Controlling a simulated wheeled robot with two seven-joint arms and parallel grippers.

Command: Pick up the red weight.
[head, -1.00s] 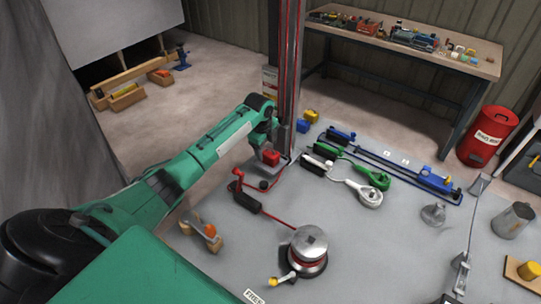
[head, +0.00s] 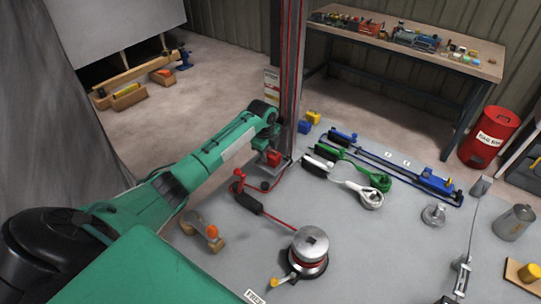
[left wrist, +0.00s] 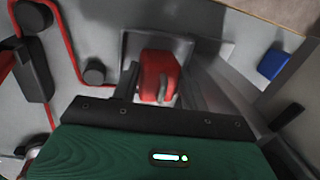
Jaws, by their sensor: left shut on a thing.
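The red weight (head: 273,157) is a small red block beside the foot of the upright post (head: 289,80), at the far left edge of the grey deck. My left gripper (head: 271,162) reaches it from above and is shut on it. In the left wrist view the red weight (left wrist: 156,74) shows ahead of the dark gripper body, over a pale grey plate (left wrist: 200,50). Its lower part is partly hidden, and I cannot tell whether it touches the plate. My right gripper is not in view.
A red lever (head: 238,175) and red line stand close by, left of the gripper. A blue block (head: 304,127) is right of the post. A winch drum (head: 310,245) stands in front.

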